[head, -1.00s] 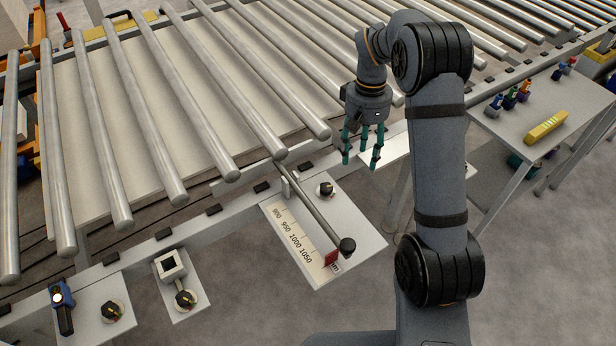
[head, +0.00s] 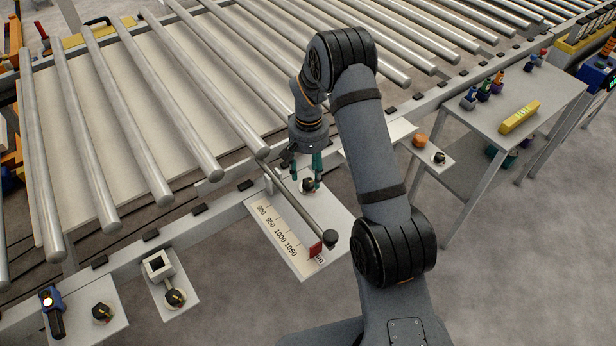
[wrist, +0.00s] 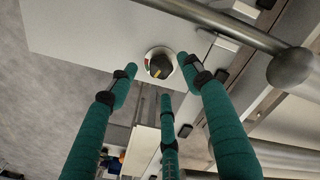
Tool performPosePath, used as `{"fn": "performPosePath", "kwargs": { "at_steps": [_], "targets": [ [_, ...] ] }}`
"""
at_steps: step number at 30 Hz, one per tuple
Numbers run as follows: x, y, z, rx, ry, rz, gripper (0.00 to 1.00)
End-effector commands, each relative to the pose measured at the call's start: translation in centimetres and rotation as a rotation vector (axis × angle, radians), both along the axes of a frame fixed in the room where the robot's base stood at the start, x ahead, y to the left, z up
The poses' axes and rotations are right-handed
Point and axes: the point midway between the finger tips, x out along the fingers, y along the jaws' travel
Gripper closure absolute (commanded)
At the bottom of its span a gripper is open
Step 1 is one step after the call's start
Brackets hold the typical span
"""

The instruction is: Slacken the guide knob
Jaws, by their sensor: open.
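The guide knob is a small black knob (head: 308,186) on the light plate with the printed scale (head: 278,238), beside the rod. In the wrist view the knob (wrist: 160,66) shows a dark grip with a yellowish mark on a pale round base. My gripper (head: 306,174) has teal fingers pointing down just above and around the knob, spread apart and empty. In the wrist view my gripper (wrist: 160,85) has its fingertips apart, with the knob showing between and beyond two of them. Contact with the knob cannot be told.
Other black knobs (head: 103,313) sit on plates at the front left. The roller conveyor (head: 160,110) lies behind. A side table (head: 540,90) stands at the right.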

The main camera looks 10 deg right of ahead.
Motion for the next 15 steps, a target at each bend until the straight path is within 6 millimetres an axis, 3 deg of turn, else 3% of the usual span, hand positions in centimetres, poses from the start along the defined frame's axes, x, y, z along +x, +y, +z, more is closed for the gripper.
{"fn": "performPosePath", "kwargs": {
  "at_steps": [6,15],
  "targets": [
    [0.0,0.0,-2.5,0.0,0.002,0.001,0.51],
    [0.0,0.0,-3.0,0.0,-0.001,0.001,0.51]
  ]
}}
